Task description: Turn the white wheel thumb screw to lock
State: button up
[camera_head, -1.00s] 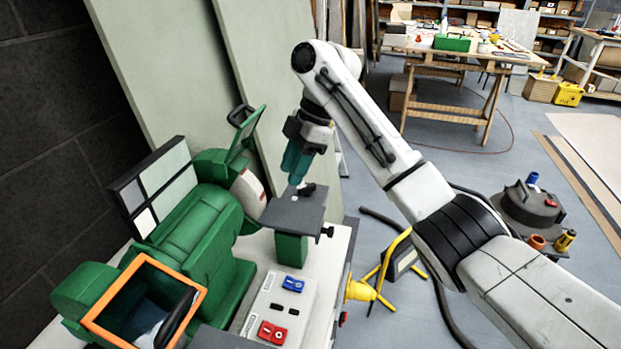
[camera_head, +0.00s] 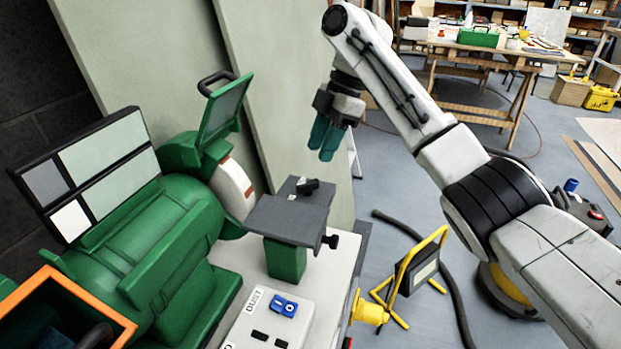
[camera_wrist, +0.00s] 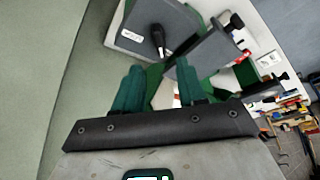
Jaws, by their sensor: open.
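I cannot tell which one locks the wheel's rest. My gripper (camera_head: 325,145) hangs above and behind the rest, teal fingers apart and empty. In the wrist view, a black knob (camera_wrist: 158,38) shows beyond the fingers (camera_wrist: 156,88), not between them.
A tilted green eye shield (camera_head: 222,108) stands over the wheel. A white control base with a blue switch (camera_head: 284,306) lies in front. A yellow work lamp (camera_head: 415,268) stands on the floor at right. Light panels (camera_head: 280,80) lean behind.

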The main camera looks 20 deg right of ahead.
aim_at(307, 182)
jog(key=x, duration=0.8)
jog(key=shift+c, duration=0.4)
grip_shut()
